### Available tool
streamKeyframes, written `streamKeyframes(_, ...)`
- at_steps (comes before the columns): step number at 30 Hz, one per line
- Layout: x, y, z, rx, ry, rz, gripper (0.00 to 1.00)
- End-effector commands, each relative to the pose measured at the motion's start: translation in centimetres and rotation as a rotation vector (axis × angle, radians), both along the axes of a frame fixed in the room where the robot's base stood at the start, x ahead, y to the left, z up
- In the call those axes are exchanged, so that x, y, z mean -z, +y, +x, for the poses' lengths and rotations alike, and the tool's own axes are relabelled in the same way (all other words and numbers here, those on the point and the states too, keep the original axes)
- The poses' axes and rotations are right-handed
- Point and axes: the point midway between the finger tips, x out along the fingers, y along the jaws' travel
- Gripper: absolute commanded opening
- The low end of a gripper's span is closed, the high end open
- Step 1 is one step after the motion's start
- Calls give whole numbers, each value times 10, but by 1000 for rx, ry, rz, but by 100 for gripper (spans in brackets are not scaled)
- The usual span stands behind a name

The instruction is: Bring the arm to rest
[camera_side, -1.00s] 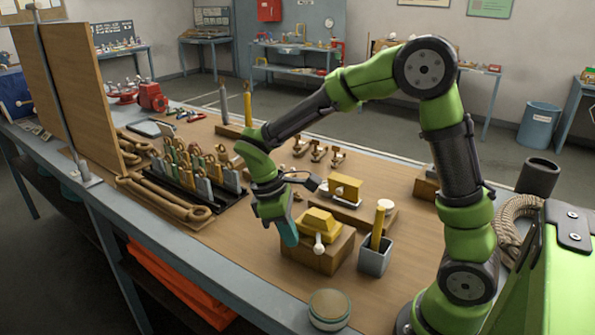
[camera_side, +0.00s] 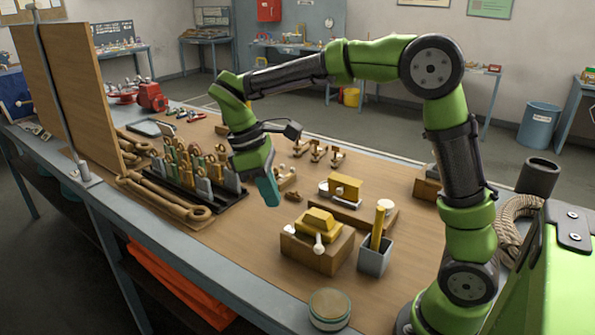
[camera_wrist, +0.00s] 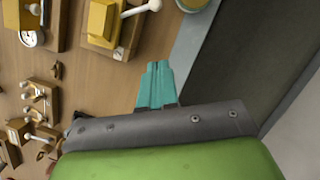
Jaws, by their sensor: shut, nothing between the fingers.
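My gripper (camera_side: 268,190) hangs from the green and black arm above the wooden bench top, with its teal fingers pointing down. In the wrist view its fingers (camera_wrist: 157,85) lie together, shut and empty, above the bench near its front edge. In the side view it is up and to the left of a yellow valve block on a wooden base (camera_side: 318,240), apart from it. That block also shows at the top of the wrist view (camera_wrist: 103,20).
A black rack of padlocks and tags (camera_side: 195,180) stands left of my gripper. A second yellow block (camera_side: 345,188), a grey cup (camera_side: 374,258) with a yellow stick and a round tin (camera_side: 329,308) stand to the right. A tall wooden board (camera_side: 85,90) rises at far left.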

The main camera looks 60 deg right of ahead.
Motion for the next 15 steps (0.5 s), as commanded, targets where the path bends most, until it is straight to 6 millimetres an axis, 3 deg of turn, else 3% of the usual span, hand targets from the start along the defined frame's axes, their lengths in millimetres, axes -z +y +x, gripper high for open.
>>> streamKeyframes(6,16,2,0,109,-79,1,0)
streamKeyframes(15,2,4,-47,461,-389,141,0)
